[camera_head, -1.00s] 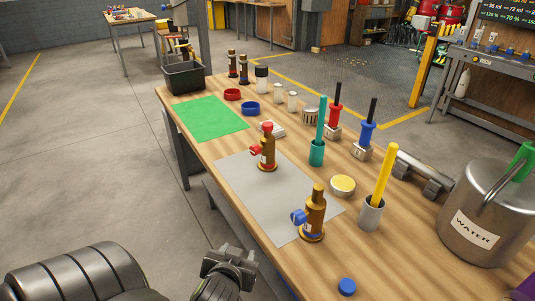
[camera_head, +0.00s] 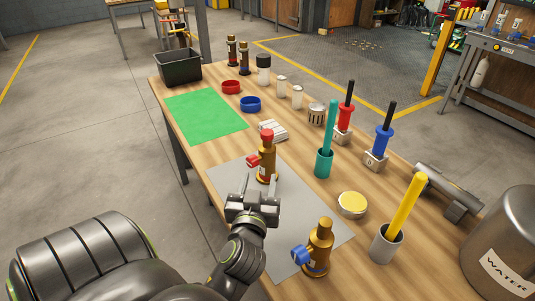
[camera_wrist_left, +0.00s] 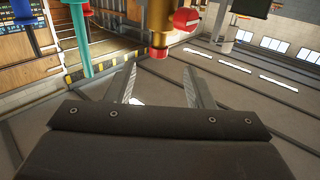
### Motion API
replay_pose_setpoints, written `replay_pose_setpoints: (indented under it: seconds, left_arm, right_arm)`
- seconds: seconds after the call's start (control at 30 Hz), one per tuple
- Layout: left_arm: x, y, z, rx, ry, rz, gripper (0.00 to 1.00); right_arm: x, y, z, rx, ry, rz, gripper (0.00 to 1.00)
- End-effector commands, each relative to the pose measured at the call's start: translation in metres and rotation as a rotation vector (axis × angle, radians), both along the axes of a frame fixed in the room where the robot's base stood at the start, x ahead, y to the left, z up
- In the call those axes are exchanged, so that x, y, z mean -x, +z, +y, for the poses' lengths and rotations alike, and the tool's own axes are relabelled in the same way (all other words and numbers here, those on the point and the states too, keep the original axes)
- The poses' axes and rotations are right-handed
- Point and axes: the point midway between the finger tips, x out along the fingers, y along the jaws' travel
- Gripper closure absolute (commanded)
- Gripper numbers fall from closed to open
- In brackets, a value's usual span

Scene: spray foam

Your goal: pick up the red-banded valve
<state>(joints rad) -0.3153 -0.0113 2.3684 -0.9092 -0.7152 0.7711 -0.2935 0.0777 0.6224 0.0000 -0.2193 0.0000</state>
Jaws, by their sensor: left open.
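The red-banded valve (camera_head: 266,160) stands upright on the grey mat (camera_head: 222,172), brass with a red cap and a red side knob. It also shows at the top of the left wrist view (camera_wrist_left: 160,28), ahead of the fingers. My left gripper (camera_head: 257,184) is open and empty, just in front of the valve, with its fingers pointing toward the valve's lower body. The fingers partly hide the valve's base in the head view. A blue-banded brass valve (camera_head: 318,248) stands nearer on the mat. My right gripper is not seen.
A green mat (camera_head: 205,116) and black bin (camera_head: 178,68) are at the far left. A water can (camera_head: 505,250) is at right.

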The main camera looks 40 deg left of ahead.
Motion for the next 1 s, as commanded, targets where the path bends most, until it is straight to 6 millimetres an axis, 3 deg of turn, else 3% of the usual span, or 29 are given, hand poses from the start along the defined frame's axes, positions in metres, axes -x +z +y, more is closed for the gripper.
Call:
replay_pose_setpoints:
  seconds: [0.2,0.53,0.83,1.0]
  left_arm:
    - [-0.026,0.003,0.018,-0.005,-0.001,0.001,0.52]
    - [-0.07,0.002,0.05,-0.004,0.0,0.003,0.52]
    - [-0.086,0.002,0.062,0.0,0.001,0.002,0.52]
    - [-0.105,0.004,0.075,-0.002,0.002,0.004,0.52]
  right_arm:
    - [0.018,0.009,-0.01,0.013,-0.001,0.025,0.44]
    - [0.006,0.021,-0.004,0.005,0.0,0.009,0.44]
    - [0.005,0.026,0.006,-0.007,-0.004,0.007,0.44]
    - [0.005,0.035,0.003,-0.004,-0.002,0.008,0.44]
